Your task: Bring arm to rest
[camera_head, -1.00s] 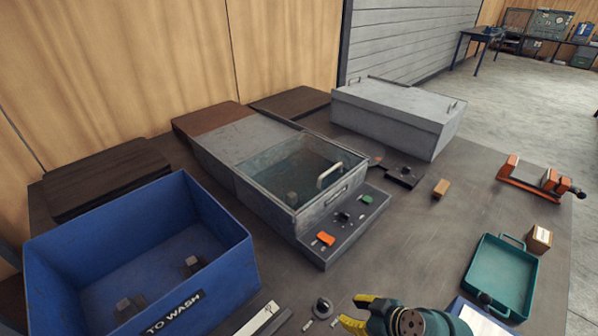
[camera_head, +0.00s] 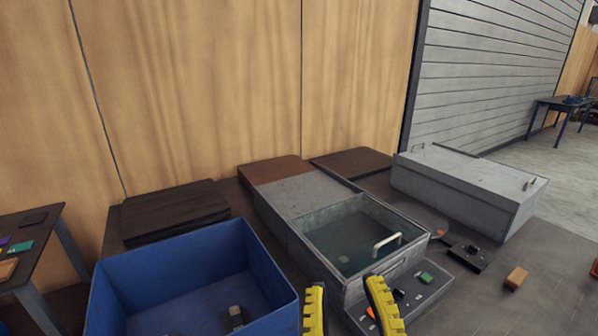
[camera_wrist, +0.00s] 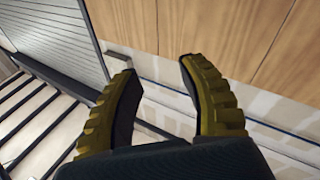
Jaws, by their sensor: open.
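My gripper (camera_head: 345,292) shows at the bottom of the head view as two yellow ribbed fingers, spread apart with nothing between them. It appears in front of the wash tank's front edge and beside the blue bin. In the wrist view my gripper (camera_wrist: 160,88) is open and empty, its fingers set against a wood-panelled wall (camera_wrist: 225,35) and a pale strip below it. The rest of my arm is outside the head view.
A blue bin (camera_head: 105,300) holding small dark parts stands at lower left. A grey wash tank (camera_head: 300,222) with a glass-topped basin stands at centre. A grey lidded box (camera_head: 455,200), an orange-brown block (camera_head: 516,277) and a side table (camera_head: 30,225) are also in view.

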